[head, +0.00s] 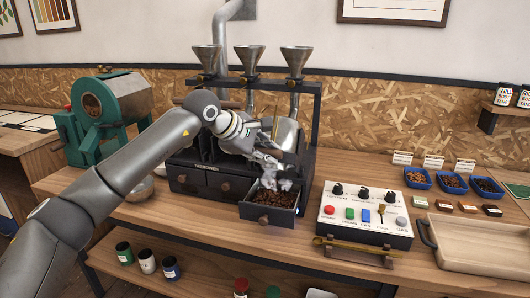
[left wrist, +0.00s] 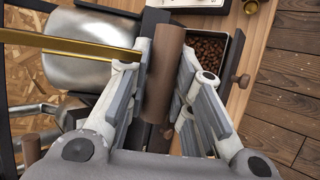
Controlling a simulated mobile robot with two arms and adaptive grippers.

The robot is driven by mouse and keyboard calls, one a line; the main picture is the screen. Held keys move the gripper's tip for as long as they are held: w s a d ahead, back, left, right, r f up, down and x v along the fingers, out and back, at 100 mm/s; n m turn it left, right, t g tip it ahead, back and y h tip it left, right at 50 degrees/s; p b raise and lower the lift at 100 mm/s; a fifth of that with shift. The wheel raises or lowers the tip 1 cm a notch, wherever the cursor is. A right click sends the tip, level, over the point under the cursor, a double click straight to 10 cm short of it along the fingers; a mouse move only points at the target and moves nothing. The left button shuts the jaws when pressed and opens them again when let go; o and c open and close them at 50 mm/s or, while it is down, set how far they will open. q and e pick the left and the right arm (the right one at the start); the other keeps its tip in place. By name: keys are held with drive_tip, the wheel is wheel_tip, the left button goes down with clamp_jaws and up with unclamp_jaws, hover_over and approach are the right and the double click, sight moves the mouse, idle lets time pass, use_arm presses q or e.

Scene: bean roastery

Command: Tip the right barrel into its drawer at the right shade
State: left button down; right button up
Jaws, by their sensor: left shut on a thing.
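My left gripper (head: 285,178) is in front of the right part of the roaster, above an open drawer (head: 268,213). In the left wrist view its fingers (left wrist: 168,85) are shut on a brown wooden handle (left wrist: 168,70). The silver right barrel (head: 287,132) shows just behind the gripper, partly hidden by it. In the left wrist view the barrel (left wrist: 75,60) lies left of the handle. Brown beans (head: 275,198) lie in the open drawer; they also show in the left wrist view (left wrist: 210,52). My right gripper is not in view.
Two shut drawers (head: 205,182) are left of the open one. A control panel (head: 362,214) with knobs and buttons stands right of it. Blue trays of beans (head: 452,182), small colour samples (head: 467,208) and a wooden tray (head: 475,243) are further right. A green roaster (head: 100,113) stands left.

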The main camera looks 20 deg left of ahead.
use_arm(q)
drive_tip(key=shift+s+f, duration=0.15)
drive_tip(key=shift+f, duration=0.4)
drive_tip(key=c, duration=1.3)
unclamp_jaws()
drive_tip(key=shift+r, duration=0.1)
drive_tip(key=v, duration=1.2)
